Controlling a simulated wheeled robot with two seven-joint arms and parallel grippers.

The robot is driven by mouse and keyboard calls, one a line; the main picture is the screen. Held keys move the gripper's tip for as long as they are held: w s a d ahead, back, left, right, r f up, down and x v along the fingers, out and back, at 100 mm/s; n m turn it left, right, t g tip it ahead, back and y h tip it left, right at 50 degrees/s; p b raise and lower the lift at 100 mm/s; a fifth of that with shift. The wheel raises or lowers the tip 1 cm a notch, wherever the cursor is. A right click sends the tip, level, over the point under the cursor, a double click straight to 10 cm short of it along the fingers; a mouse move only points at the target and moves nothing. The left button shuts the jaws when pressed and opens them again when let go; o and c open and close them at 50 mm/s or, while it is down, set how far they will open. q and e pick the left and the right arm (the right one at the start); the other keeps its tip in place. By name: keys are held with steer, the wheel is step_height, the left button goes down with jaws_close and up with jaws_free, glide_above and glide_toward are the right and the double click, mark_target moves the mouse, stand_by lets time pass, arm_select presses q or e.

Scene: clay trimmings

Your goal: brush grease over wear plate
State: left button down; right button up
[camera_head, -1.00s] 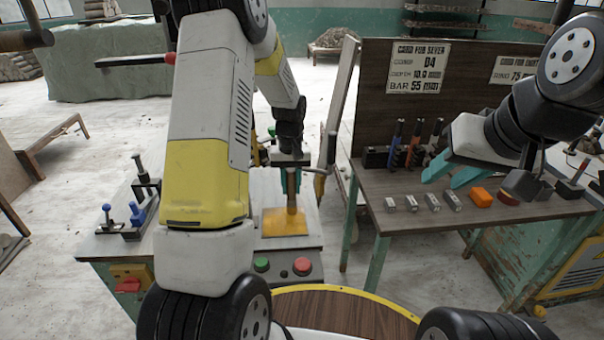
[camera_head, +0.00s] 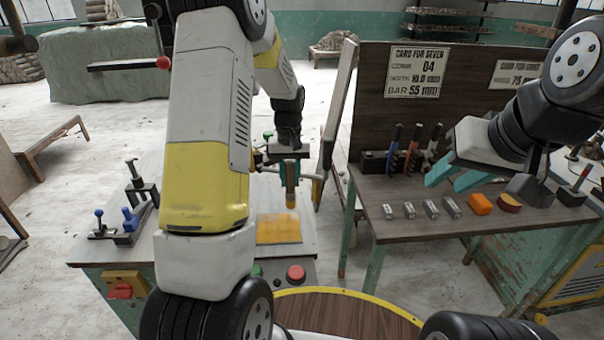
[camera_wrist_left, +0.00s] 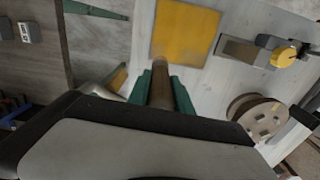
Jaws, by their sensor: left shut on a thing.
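The wear plate (camera_head: 278,229) is a flat square with a yellow-orange surface on the pale bench top. It also shows in the left wrist view (camera_wrist_left: 184,36). My left gripper (camera_head: 290,170) is shut on the brush (camera_head: 291,190), which has a brown handle and points down. In the head view the brush tip shows just beyond the plate's far edge, apparently lifted clear. In the left wrist view the brush (camera_wrist_left: 160,90) sits between the teal fingers. My right gripper (camera_head: 453,178) is open and empty above the right-hand table.
The brown table (camera_head: 400,228) at right carries several small metal blocks (camera_head: 431,209), an orange block (camera_head: 480,204) and a rack of tools (camera_head: 375,161). Blue-handled clamps (camera_head: 130,220) stand on the bench's left. Red (camera_head: 296,272) and green buttons are at its front.

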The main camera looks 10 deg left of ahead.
mark_target(289, 162)
arm_select(q)
steer(key=shift+r, duration=2.65)
steer(key=shift+a, duration=0.1)
